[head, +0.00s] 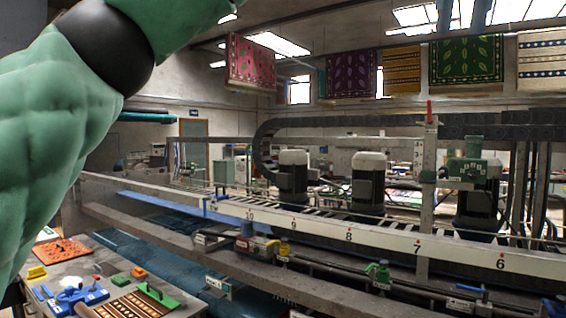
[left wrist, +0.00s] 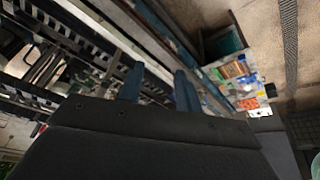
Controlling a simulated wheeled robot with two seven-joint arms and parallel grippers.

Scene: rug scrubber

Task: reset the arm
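My left arm (head: 50,130), green with a black joint band, rises along the left side of the head view and leaves through the top edge. Its gripper is outside the head view. In the left wrist view, the left gripper (left wrist: 159,86) shows two dark blue fingers standing apart. Only far background shows between them, so it is open and empty. The wrist's dark housing fills the lower part of that view. My right arm and gripper are in neither view.
A worktable (head: 185,285) with small tools, an orange board (head: 62,252) and a striped rug sample (head: 135,304) stands at lower left. The rug scrubber's numbered rail (head: 390,239) and motors (head: 368,185) run across the middle. Rugs (head: 466,60) hang high up.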

